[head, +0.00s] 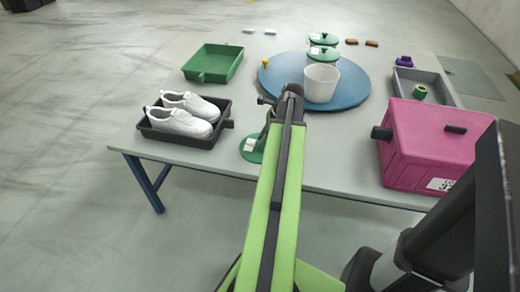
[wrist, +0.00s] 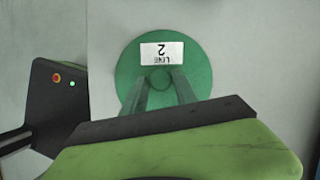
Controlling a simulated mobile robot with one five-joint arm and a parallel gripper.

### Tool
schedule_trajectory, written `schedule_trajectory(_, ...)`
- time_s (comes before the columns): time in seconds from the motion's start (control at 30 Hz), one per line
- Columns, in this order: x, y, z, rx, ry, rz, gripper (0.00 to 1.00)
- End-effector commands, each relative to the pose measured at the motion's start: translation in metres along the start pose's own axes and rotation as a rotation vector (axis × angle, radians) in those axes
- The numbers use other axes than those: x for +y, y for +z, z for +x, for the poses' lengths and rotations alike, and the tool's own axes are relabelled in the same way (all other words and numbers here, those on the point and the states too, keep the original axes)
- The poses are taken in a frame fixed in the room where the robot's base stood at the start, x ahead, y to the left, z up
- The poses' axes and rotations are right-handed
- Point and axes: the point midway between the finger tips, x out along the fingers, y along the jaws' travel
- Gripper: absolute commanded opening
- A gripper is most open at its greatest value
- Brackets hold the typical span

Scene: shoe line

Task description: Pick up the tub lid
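The tub lid (wrist: 196,66) is a round green disc with a white label reading "LINE 2" and a small round knob. In the head view the lid (head: 247,156) lies flat near the table's front edge, partly hidden by my arm. My gripper (wrist: 160,82) is over the lid in the wrist view, its two fingers apart with the knob between their tips. I see no clear grip on the knob. In the head view the fingers are mostly hidden behind my arm.
A dark tray (head: 182,140) with white shoes (head: 187,118) stands left of the lid. A blue disc (head: 352,88) bearing a white tub (head: 321,84) and lidded green-topped tubs is behind. A pink box (head: 425,150) stands right. A green tray (head: 213,62) is at back left.

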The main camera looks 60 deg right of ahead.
Motion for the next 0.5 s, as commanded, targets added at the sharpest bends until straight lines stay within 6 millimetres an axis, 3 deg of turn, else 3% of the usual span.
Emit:
schedule_trajectory(0.03,0.0000,-0.0001,-0.0001,0.000,0.000,0.000,0.27)
schedule_trajectory(0.23,0.0000,-0.0002,-0.0001,0.000,0.000,0.000,0.00)
schedule_trajectory(0.5,0.0001,-0.0003,-0.0002,0.000,0.000,0.000,0.00)
